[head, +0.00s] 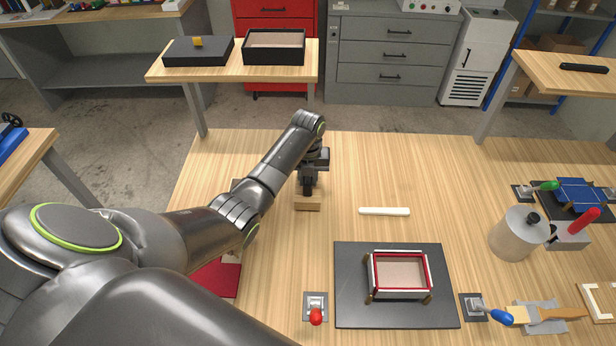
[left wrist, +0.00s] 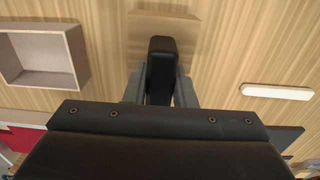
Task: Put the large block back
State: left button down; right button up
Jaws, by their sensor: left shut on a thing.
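The large block is a light wooden block (head: 308,203) with a dark handle, at the left-centre of the table in the head view. Its pale wooden part (left wrist: 165,15) shows at the top of the left wrist view, with the black handle (left wrist: 161,65) below it. My left gripper (head: 308,183) points down over the block and is shut on its handle. In the left wrist view its grey fingers (left wrist: 160,90) stand on either side of the handle. I cannot tell whether the block's underside touches the table. My right gripper is not in view.
A white stick (head: 384,211) lies right of the block. A red-edged box (head: 400,290) stands on a dark mat (head: 350,315), near a red-knobbed lever (head: 315,315). An open box (left wrist: 42,55) lies left in the wrist view. A canister (head: 518,235) stands right. The table's back centre is clear.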

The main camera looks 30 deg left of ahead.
pick_arm(q)
jog(key=c, duration=1.2)
grip_release()
jog(key=shift+r, duration=0.1)
notch_tip(320, 180, up, 7)
jog(key=shift+r+b, duration=0.2)
jog(key=shift+b, duration=0.65)
